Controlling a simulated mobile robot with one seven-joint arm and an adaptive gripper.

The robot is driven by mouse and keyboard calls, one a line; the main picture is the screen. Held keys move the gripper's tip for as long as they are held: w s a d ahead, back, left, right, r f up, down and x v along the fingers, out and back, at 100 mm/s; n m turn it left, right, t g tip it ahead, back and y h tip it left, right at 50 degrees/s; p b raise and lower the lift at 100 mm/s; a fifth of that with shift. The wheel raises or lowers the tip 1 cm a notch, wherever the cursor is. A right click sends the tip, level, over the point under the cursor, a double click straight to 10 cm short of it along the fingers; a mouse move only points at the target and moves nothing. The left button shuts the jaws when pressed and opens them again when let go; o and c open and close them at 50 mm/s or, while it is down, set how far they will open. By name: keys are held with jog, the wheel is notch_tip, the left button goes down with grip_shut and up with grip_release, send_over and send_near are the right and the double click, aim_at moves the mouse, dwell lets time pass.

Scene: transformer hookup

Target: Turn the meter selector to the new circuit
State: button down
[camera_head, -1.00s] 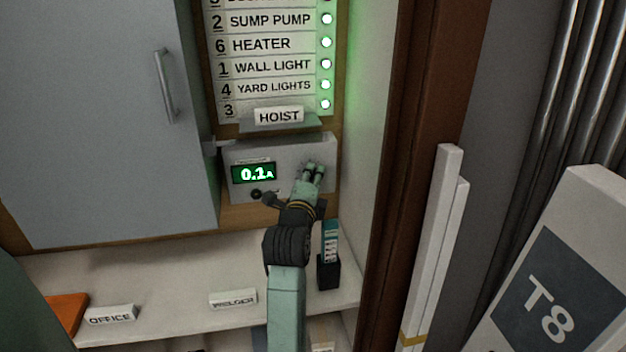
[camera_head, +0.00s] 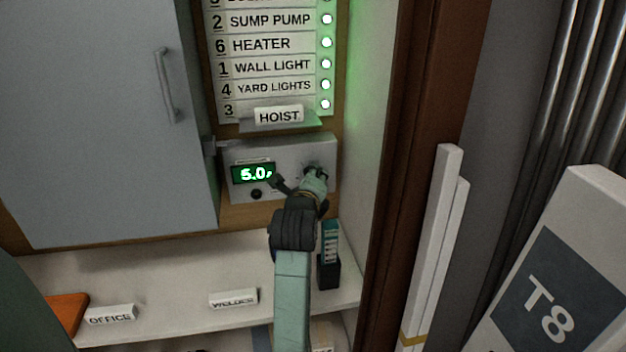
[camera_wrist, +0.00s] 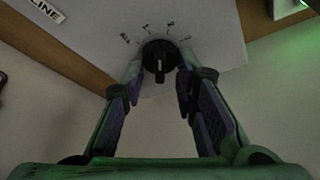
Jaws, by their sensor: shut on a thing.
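The meter (camera_head: 290,154) is a pale grey box under the label panel. Its green display (camera_head: 254,174) reads about 5.0. The selector is a round black knob (camera_wrist: 159,57) on the meter's face in the wrist view, with small marks around it, including "ALL" and numerals. My gripper (camera_head: 315,172) is at the right part of the meter's face, and in the wrist view its fingers (camera_wrist: 159,72) are shut on the knob from both sides. A pale line shows on the knob's lower end; which mark the knob points to I cannot tell.
The label panel (camera_head: 270,64) above lists circuits with lit lamps; a HOIST tag (camera_head: 279,115) sits at its foot. A grey cabinet door (camera_head: 100,120) stands left. The shelf (camera_head: 180,275) below holds OFFICE (camera_head: 110,315) and WELDER (camera_head: 233,299) tags and a small black holder (camera_head: 329,272).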

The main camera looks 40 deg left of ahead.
jog(key=m+g+y+b, duration=0.1)
jog(key=m+g+b, duration=0.1)
jog(key=b, duration=0.3)
jog(key=m+g+y+b, duration=0.1)
jog(key=m+g+b, duration=0.1)
jog(key=m+b, duration=0.3)
jog(key=shift+f+m+g+b, duration=0.2)
jog(key=shift+m+g+b, duration=0.15)
jog(key=shift+b, duration=0.2)
jog(key=shift+r, duration=0.1)
jog(key=c, duration=1.3)
grip_release()
jog(key=shift+c, duration=0.2)
jog(key=shift+r+y, duration=0.1)
jog(key=shift+y, duration=0.2)
jog(key=shift+d, duration=0.1)
jog(key=v, duration=1.2)
